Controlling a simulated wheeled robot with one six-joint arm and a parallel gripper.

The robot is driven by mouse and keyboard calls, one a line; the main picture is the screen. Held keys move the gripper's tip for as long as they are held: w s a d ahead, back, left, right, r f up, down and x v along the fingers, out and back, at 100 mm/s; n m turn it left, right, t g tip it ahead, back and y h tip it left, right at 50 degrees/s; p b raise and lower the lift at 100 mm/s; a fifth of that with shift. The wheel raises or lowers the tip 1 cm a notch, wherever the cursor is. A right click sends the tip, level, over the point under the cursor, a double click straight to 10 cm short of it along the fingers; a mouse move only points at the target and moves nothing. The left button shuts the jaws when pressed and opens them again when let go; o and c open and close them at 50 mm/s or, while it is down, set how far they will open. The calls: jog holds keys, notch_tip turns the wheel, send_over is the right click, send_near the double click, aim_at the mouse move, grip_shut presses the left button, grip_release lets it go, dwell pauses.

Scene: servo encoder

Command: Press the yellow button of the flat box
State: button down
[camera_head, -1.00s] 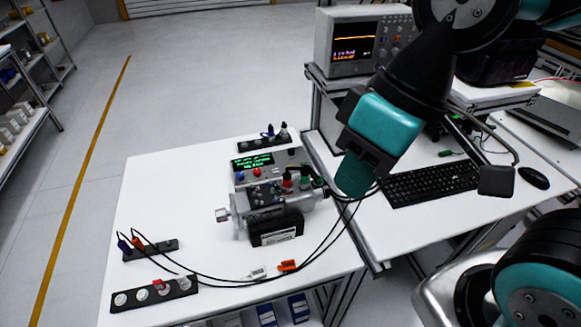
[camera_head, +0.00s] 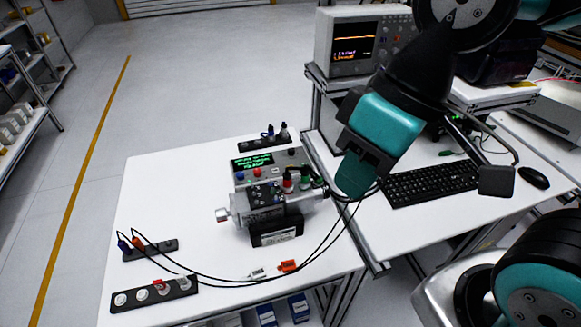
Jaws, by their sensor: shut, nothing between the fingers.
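A grey box with a lit green text display (camera_head: 252,161) stands at the back of the white table. A blue button (camera_head: 240,175) and a red button (camera_head: 257,172) show on its front. I cannot make out a yellow button, and the motor unit in front hides part of the box. I cannot tell whether this is the flat box. My gripper (camera_head: 355,180), teal and black, is shut and empty. It hangs to the right of the box, in front of the gap between table and desk, apart from the box.
A silver motor unit (camera_head: 262,211) with a black block (camera_head: 277,233) stands mid-table, with dark cables running from it. Connector strips (camera_head: 155,293) lie at the left and front. A keyboard (camera_head: 432,186) and oscilloscope (camera_head: 352,45) are on the right.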

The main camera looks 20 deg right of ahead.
notch_tip(320, 180, down, 7)
jog(key=b, duration=0.6)
jog(key=shift+r+b, duration=0.15)
jog(key=shift+b, duration=0.25)
jog(key=shift+d, duration=0.1)
